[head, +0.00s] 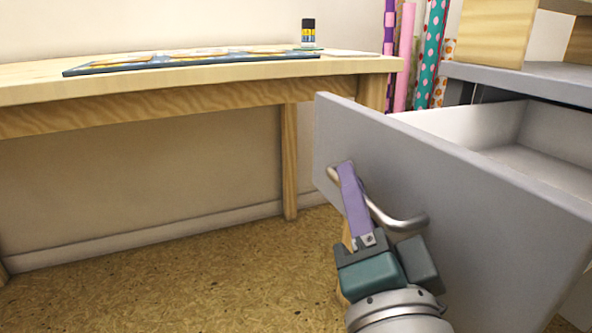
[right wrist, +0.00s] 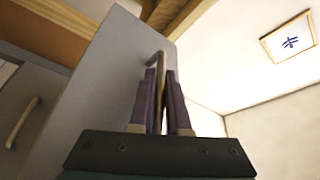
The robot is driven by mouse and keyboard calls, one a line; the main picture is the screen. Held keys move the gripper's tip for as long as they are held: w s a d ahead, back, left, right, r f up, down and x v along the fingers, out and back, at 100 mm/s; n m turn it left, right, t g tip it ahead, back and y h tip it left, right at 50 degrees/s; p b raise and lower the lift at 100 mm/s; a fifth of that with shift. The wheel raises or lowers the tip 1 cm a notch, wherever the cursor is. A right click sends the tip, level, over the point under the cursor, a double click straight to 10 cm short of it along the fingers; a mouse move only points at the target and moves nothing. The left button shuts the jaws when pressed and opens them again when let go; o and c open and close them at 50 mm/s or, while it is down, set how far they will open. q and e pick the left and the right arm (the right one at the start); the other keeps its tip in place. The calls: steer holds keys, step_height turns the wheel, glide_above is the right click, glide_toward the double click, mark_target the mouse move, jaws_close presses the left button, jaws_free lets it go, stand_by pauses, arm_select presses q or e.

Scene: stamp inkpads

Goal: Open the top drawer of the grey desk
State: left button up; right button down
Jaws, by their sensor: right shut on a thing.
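The grey desk (head: 468,75) stands at the right in the head view. Its top drawer (head: 450,195) is pulled well out, and the inside I can see looks empty. The drawer has a curved metal handle (head: 405,223) on its front. My right gripper (head: 350,178) is shut on this handle, with its purple fingers at the handle's far end. In the right wrist view the two fingers stand on either side of the handle (right wrist: 159,62). My left gripper is not in view.
A wooden table (head: 200,97) stands at the left, with a flat blue board (head: 90,70) and a small dark bottle (head: 308,32) on it. Patterned paper rolls (head: 432,50) stand behind. The floor left of the drawer is clear. Another handle (right wrist: 22,122) shows in the right wrist view.

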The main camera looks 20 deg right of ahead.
steer(key=shift+a, duration=0.3)
steer(key=c, duration=1.2)
jaws_free()
steer(key=shift+o, duration=0.2)
steer(key=p+v, duration=0.1)
steer(key=v, duration=0.9)
steer(key=shift+p, duration=0.35)
steer(key=shift+r, duration=0.15)
